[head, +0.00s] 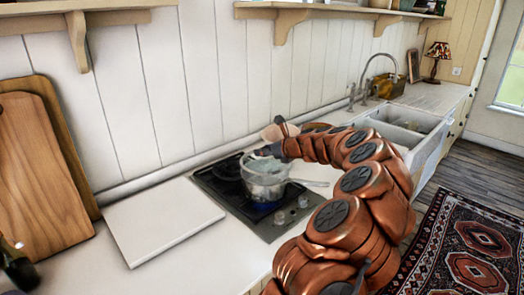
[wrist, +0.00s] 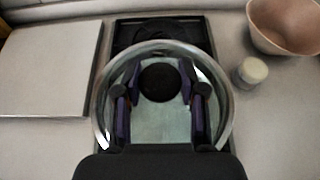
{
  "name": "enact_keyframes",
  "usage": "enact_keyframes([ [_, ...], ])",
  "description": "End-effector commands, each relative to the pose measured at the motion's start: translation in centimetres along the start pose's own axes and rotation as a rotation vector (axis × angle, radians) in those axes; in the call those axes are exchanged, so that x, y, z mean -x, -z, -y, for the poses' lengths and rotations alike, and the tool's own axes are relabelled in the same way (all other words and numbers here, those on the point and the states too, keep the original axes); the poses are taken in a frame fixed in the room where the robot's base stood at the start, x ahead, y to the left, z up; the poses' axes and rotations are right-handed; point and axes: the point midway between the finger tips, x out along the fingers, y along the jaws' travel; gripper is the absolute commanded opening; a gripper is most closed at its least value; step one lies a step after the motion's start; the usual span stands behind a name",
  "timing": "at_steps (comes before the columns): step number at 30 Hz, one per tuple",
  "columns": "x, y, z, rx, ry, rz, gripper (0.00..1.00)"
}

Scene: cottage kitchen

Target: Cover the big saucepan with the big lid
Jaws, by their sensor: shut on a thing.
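The big saucepan (head: 264,190) is a shiny, see-through-looking pot on the black hob, with its handle pointing right. The big lid (wrist: 104,82) is a clear disc with a metal rim and a dark round knob (wrist: 158,83). In the wrist view my gripper (wrist: 159,80) has a finger on each side of the knob, shut on it. In the head view my gripper (head: 268,151) is directly over the saucepan's mouth. The lid is at or just above the pan's rim; I cannot tell whether it touches. The lid hides most of the pan in the wrist view.
The black hob (head: 222,187) has knobs at its front right. A white board (head: 163,220) lies left of it. A pinkish bowl (wrist: 288,24) and a small pale-topped jar (wrist: 251,72) stand to the right in the wrist view. Wooden boards (head: 38,180) lean at the left.

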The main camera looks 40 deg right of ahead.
Motion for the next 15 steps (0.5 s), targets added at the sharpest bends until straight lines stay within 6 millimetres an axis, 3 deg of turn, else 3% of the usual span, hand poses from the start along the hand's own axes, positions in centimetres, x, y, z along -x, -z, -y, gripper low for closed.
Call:
enact_keyframes([
  [6,-1.1,2.0,-0.1,0.001,-0.002,0.001,0.00],
  [15,-1.4,2.4,-0.3,0.002,-0.004,0.001,0.00],
])
